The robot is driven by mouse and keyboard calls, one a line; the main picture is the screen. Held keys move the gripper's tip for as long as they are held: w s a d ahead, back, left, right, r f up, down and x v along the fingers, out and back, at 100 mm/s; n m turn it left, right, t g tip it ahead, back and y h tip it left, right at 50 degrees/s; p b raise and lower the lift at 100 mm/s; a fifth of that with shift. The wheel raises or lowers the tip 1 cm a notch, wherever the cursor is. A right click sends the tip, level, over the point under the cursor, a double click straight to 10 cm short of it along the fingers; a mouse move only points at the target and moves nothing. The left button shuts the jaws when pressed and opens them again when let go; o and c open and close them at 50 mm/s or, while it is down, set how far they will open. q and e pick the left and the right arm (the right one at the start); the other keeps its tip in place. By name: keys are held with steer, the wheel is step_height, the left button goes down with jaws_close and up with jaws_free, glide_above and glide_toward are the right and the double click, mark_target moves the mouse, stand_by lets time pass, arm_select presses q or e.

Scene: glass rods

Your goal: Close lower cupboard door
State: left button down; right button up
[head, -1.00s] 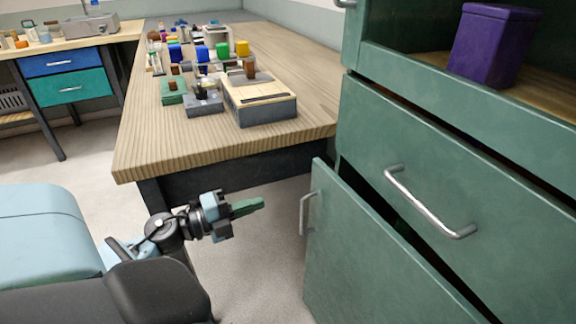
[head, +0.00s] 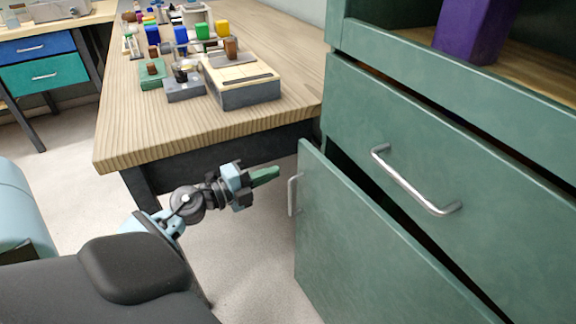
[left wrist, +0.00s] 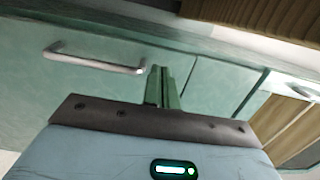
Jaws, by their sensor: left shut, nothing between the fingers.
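The lower cupboard door (head: 355,245) is green and stands ajar, with a dark gap along its top edge below the drawer. Its metal handle (head: 293,195) is upright near the door's left edge. My left gripper (head: 272,174), with green fingers, is shut and empty, just left of the handle and apart from it in the head view. In the left wrist view the shut fingers (left wrist: 162,88) point toward green cupboard fronts, and a metal handle (left wrist: 95,60) shows to their left; I cannot tell which handle it is. My right gripper is out of view.
The green drawer (head: 480,180) with its handle (head: 412,182) sits above the door. A purple container (head: 470,30) stands on the open shelf above. A wooden table (head: 140,130) with several blocks and trays is behind my left arm. Pale floor is clear below the gripper.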

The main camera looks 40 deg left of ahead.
mark_target(299, 162)
arm_select(q)
steer(key=shift+x, duration=2.75)
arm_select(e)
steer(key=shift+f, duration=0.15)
